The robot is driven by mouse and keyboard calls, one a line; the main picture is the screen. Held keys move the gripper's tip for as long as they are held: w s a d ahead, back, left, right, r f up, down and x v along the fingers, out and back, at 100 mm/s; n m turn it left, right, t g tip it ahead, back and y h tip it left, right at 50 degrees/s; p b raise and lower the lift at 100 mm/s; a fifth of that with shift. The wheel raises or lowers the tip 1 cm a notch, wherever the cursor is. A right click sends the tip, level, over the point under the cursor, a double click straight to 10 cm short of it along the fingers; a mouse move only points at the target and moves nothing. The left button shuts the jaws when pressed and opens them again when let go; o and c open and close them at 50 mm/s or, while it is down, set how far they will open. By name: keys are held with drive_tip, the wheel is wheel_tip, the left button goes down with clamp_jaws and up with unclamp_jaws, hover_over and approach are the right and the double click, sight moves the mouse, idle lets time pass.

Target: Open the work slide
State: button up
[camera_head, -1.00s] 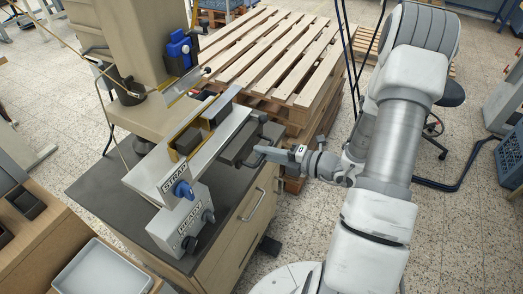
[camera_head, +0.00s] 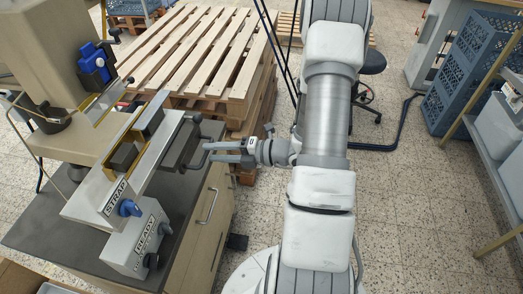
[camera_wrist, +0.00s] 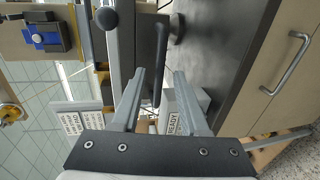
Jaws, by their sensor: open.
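The work slide (camera_head: 176,148) is a dark plate at the right side of the beige stamping press (camera_head: 60,50), above the cabinet top. Its dark bar handle (camera_wrist: 160,65) shows in the wrist view, running lengthwise just beyond and between my fingertips. My gripper (camera_head: 210,152) is open and level, just right of the slide in the head view. It also shows in the wrist view (camera_wrist: 163,85), with one finger on each side of the handle's line. I cannot tell whether a finger touches the handle.
A grey box with a READY label (camera_head: 140,240) and a blue STRAP knob (camera_head: 129,208) sit at the press front. The cabinet (camera_head: 205,215) has drawer handles below. A wooden pallet stack (camera_head: 205,55) stands behind.

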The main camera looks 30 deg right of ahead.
drive_tip(key=v, duration=1.5)
drive_tip(key=shift+p, duration=0.4)
drive_tip(key=a+r+n+g+h, duration=0.3)
drive_tip(key=a+r+n+g, duration=0.65)
drive_tip(key=n, duration=1.15)
drive_tip(key=s+a+r+n+t+h, duration=0.2)
drive_tip(key=s+a+r+n+h, duration=0.1)
drive_tip(key=n, duration=0.9)
drive_tip(key=s+a+r+n+t+h, duration=0.2)
drive_tip(key=r+n, duration=0.5)
drive_tip(key=n, duration=0.5)
drive_tip(key=s+a+h, duration=0.1)
drive_tip(key=s+h, duration=0.1)
drive_tip(key=h, duration=0.1)
drive_tip(key=shift+r, duration=0.15)
